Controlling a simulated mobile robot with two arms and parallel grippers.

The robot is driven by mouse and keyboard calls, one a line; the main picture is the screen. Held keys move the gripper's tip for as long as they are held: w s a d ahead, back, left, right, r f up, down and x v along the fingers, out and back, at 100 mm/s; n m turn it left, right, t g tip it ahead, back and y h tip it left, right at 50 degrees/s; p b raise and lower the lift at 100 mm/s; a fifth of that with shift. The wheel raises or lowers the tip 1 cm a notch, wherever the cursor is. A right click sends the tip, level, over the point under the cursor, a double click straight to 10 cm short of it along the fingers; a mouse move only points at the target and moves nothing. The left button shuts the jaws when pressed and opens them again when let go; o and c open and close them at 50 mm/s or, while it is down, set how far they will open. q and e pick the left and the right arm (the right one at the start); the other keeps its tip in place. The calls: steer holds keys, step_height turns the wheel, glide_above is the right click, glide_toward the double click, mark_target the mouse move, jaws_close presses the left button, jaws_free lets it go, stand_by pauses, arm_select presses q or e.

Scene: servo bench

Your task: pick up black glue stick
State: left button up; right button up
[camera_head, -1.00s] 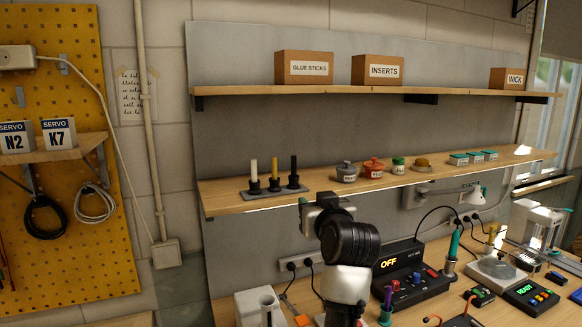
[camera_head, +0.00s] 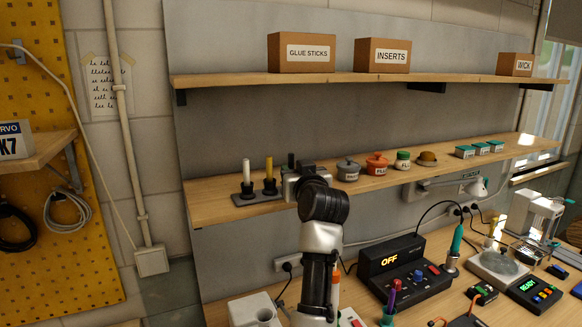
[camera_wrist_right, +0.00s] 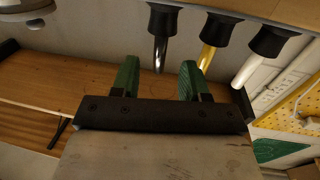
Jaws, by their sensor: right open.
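The black glue stick (camera_head: 291,160) stands upright at the right end of a row on the lower shelf; its lower part is hidden behind my right gripper (camera_head: 301,176). In the right wrist view the stick (camera_wrist_right: 160,53) looks dark and glossy, with its black holder at the top of the picture. My right gripper's green fingers (camera_wrist_right: 158,78) are apart with nothing held between them. The stick lines up with the gap between them; I cannot tell whether it is inside the gap. My left gripper is not in view.
A grey pot (camera_head: 348,170) and a red pot (camera_head: 377,164) stand to the right. The upper shelf (camera_head: 230,80) with boxes hangs above.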

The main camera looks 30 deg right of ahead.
mark_target(292, 167)
steer(key=p+x, duration=0.2)
steer(key=x, duration=0.1)
steer(key=shift+w+r+p, duration=0.15)
steer(key=shift+w+p, duration=0.05)
steer(key=shift+p, duration=0.2)
steer(key=shift+w+d, duration=0.15)
steer(key=shift+w, duration=0.2)
steer(key=shift+w+p, duration=0.25)
steer(key=shift+p, duration=0.05)
steer(key=shift+w+d+f, duration=0.1)
steer(key=shift+w+f, duration=0.15)
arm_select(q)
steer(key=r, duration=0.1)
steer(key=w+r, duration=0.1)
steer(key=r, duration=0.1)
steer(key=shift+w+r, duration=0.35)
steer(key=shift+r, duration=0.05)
arm_select(e)
jaws_close()
